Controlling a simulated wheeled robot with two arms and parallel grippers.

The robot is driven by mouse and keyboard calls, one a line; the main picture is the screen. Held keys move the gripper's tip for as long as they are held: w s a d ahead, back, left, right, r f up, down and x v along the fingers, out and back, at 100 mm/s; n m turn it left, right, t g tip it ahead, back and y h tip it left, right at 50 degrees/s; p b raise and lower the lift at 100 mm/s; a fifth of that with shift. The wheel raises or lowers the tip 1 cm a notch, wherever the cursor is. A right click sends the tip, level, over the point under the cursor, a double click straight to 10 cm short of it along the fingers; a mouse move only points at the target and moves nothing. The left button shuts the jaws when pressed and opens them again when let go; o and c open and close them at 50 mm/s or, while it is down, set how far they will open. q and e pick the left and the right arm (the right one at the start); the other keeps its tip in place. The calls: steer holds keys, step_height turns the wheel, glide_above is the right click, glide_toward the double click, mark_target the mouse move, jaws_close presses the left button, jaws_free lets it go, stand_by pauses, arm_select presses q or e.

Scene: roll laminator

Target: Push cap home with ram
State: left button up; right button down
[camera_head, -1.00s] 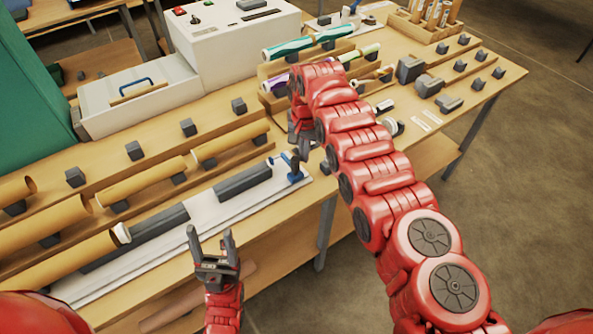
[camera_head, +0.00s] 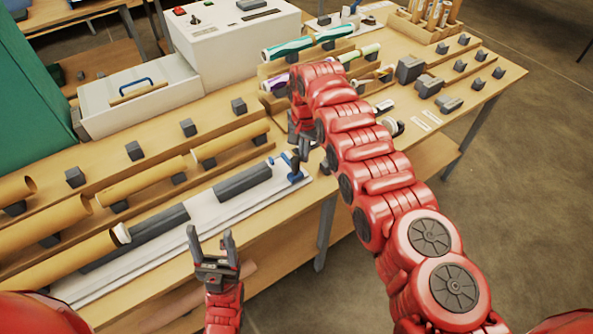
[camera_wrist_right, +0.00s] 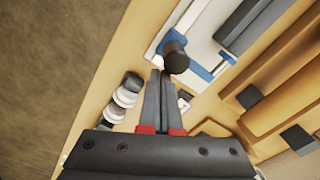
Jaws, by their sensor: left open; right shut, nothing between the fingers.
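The ram press is a long white board (camera_head: 215,222) with dark grey blocks and a blue bracket (camera_head: 297,178) at its right end. A dark knob (camera_head: 294,160) stands at that bracket; it also shows in the right wrist view (camera_wrist_right: 176,57). A white cap (camera_head: 122,233) sits at the right end of a brown tube (camera_head: 70,262); how deep it sits is unclear. My right gripper (camera_wrist_right: 162,76) is shut and empty, its tips beside the knob; contact is unclear. My left gripper (camera_head: 210,232) is open and empty in front of the board.
More brown tubes (camera_head: 230,141) lie on racks behind the board. A white laminator (camera_head: 235,50) stands at the back. White and dark round pieces (camera_wrist_right: 125,95) lie beside my right gripper. My right arm hides part of the table's right side.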

mark_target(289, 176)
stand_by(0.4)
steer(key=s+a+p, duration=0.1)
steer(key=p, duration=0.1)
steer(key=s+a+p, duration=0.1)
steer(key=p, duration=0.2)
steer(key=s+a+p, duration=0.1)
steer(key=a+p, duration=0.1)
steer(key=shift+r, duration=0.35)
steer(key=s+a, duration=0.1)
steer(key=s+a+p, duration=0.1)
steer(key=a, duration=0.1)
steer(key=s+a+p, duration=0.1)
steer(key=a, duration=0.1)
steer(key=shift+s+f, duration=0.25)
steer(key=shift+f, duration=0.05)
steer(key=s+a, duration=0.2)
steer(key=a, duration=0.1)
steer(key=shift+s+a+f, duration=0.1)
steer(key=shift+s+a, duration=0.4)
